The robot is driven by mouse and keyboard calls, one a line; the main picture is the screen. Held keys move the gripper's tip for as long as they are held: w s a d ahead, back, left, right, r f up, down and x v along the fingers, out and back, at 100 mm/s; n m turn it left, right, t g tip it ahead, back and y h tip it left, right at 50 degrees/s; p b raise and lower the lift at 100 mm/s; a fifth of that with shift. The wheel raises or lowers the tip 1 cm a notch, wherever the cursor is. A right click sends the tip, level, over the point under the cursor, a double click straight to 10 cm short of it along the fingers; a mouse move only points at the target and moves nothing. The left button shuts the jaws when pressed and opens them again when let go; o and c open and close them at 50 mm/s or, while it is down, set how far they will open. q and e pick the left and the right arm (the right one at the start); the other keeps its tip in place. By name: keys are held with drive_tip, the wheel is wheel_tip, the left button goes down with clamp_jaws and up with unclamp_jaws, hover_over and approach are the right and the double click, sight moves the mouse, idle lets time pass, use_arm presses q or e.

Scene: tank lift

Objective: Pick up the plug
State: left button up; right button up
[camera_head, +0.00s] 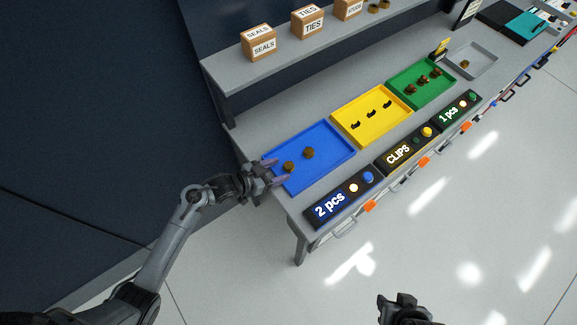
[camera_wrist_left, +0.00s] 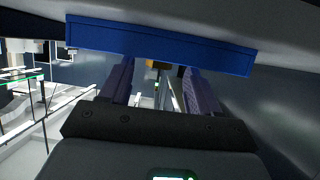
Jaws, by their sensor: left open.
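Two round brown plugs lie in the blue tray (camera_head: 330,160): the nearer plug (camera_head: 289,167) and the farther plug (camera_head: 308,153). My left gripper (camera_head: 276,173) is open and empty at the tray's left edge, its purple fingertips close to the nearer plug. In the left wrist view the open fingers (camera_wrist_left: 160,78) point at the blue tray wall (camera_wrist_left: 95,36). A small brown bit (camera_wrist_left: 155,64), perhaps a plug, shows between them. My right gripper (camera_head: 403,310) shows in part at the bottom edge; its jaws are unclear.
A yellow tray (camera_head: 345,124) holds black clips and a green tray (camera_head: 402,96) holds several brown pieces. A grey tray (camera_head: 485,55) holds one brown piece. Label panels with buttons (camera_head: 345,197) line the bench front. A shelf (camera_head: 290,65) with boxes stands behind.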

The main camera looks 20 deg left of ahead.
sight(284, 172)
use_arm(q)
drive_tip(key=shift+x, duration=1.65)
drive_tip(key=shift+r, duration=0.1)
clamp_jaws()
